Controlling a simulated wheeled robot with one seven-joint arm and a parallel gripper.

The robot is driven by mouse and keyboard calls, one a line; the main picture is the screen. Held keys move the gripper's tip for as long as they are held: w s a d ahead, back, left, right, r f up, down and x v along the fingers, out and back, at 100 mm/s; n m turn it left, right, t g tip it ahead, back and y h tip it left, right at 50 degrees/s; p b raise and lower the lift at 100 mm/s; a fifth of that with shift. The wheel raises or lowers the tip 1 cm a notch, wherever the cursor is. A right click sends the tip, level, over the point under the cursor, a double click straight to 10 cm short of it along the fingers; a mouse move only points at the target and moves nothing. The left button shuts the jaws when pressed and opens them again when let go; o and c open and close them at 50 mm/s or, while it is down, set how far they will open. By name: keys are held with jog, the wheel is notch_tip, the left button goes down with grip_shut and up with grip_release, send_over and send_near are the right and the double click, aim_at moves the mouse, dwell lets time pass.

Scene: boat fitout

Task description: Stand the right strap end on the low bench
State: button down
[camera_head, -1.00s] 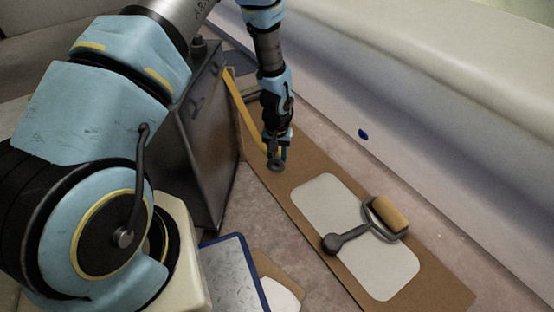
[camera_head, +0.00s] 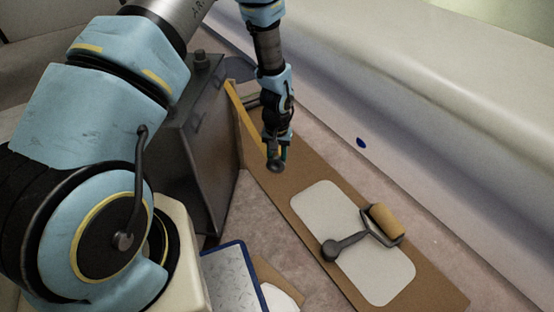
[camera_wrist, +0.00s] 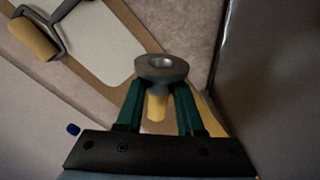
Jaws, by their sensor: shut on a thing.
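The strap end is a dark grey ring-shaped piece (camera_head: 275,167) with a yellow strap (camera_head: 244,112) running up and left from it to the dark metal box. My gripper (camera_head: 278,150) is shut on the strap end above the long brown board (camera_head: 300,178), which seems to be the low bench. In the wrist view the grey ring (camera_wrist: 161,68) sits at the tips of the green fingers of my gripper (camera_wrist: 160,88), with a yellow part between them. I cannot tell whether the ring touches the board.
A paint roller (camera_head: 386,222) lies across a pale pad (camera_head: 380,275) on the board. A dark metal box (camera_head: 190,165) stands to the left. A blue-edged tray (camera_head: 232,275) is at the front. A pale hull wall (camera_head: 420,150) runs along the right.

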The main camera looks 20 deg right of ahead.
notch_tip(320, 180, up, 33)
jog(key=p, duration=2.4)
dwell(3.2)
